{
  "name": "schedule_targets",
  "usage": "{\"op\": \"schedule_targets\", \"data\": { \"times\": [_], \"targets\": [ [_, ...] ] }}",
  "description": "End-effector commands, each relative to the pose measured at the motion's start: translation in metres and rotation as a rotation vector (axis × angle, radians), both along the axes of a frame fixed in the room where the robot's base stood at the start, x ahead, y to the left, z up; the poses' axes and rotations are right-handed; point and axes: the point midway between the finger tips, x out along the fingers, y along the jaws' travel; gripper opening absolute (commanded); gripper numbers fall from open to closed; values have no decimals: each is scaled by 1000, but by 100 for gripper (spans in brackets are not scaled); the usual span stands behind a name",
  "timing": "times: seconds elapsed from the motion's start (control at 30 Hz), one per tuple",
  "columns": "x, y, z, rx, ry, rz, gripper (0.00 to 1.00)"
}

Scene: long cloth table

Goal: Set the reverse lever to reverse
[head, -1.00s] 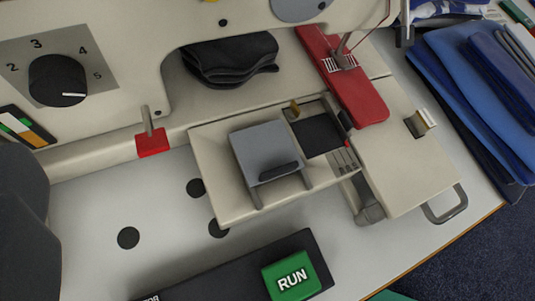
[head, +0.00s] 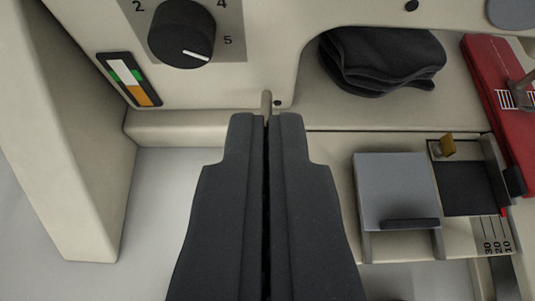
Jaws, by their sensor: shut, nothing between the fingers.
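The reverse lever (head: 266,102) is a thin metallic stick on the lower front of the cream sewing machine (head: 290,75). My gripper (head: 267,119) is dark grey, shut and empty, and points at the lever from the front. Its fingertips line up with the lever, but I cannot tell whether they touch it.
A numbered dial (head: 182,34) and a colour-striped indicator (head: 129,78) sit upper left. A dark folded cloth (head: 381,62) lies under the machine arm. White table (head: 165,200) is clear at left.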

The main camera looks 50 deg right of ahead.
Motion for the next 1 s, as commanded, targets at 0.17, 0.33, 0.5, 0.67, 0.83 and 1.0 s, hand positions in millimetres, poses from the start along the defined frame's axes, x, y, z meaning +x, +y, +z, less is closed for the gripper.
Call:
{"op": "schedule_targets", "data": {
  "times": [0.17,0.33,0.5,0.67,0.83,1.0],
  "targets": [
    [19,-21,-18,-1,3,-3,0],
    [37,-37,-30,1,1,0,0],
    [31,-31,-55,-2,5,2,0],
    [28,-29,-65,0,1,0,0],
    [28,-28,-67,0,1,0,0],
    [28,-28,-67,0,0,0,0]
  ]
}}
